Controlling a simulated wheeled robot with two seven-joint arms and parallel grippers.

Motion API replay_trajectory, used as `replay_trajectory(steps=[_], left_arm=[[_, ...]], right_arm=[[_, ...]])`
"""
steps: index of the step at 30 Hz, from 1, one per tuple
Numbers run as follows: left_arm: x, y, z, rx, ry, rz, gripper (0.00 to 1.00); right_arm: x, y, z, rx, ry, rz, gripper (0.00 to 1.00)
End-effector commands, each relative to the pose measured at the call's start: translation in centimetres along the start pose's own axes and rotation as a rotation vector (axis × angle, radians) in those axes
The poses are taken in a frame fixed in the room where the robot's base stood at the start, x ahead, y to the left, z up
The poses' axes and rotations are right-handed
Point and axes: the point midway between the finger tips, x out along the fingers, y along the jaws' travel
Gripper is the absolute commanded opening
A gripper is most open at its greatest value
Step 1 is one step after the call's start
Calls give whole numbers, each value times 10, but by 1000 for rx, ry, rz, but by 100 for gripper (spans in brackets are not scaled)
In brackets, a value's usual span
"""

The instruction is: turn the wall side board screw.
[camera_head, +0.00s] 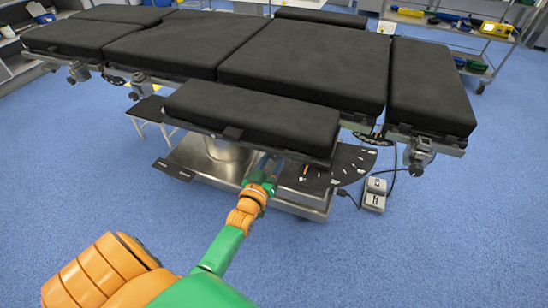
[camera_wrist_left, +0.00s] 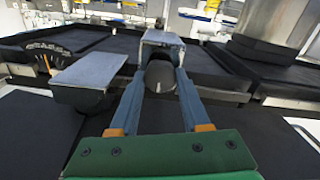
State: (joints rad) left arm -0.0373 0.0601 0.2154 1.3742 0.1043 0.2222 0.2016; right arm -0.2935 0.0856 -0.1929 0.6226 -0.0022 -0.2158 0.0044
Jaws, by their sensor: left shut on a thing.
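The operating table (camera_head: 300,60) has black padded sections. A narrow padded side board (camera_head: 255,118) sits along its near edge. My left gripper (camera_head: 268,163) reaches up under the side board's near edge. In the left wrist view, the left gripper (camera_wrist_left: 160,68) has its two fingers on either side of a dark rounded screw knob (camera_wrist_left: 160,78), just below a grey metal block (camera_wrist_left: 162,38). The fingers are shut on this knob. In the head view the screw is hidden by the gripper and board. My right gripper is not in view.
The table's metal base (camera_head: 300,198) stands just behind the gripper. A foot pedal (camera_head: 374,194) with a cable lies on the blue floor to the right. A cart (camera_head: 470,40) stands at the back right. The floor in front is clear.

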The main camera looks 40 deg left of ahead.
Motion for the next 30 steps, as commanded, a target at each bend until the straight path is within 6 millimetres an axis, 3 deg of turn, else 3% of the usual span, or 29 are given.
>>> replay_trajectory(steps=[8,9,12,21,30], left_arm=[[0,0,2,-3,-4,-1,0],[0,0,2,-3,-4,-1,55],[0,0,1,-2,-3,0,77],[-4,0,0,-1,-2,0,77],[-62,0,0,-2,-5,-1,77]], right_arm=[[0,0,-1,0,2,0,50],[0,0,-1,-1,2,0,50],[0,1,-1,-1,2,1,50],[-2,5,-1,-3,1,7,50],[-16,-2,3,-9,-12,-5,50]])
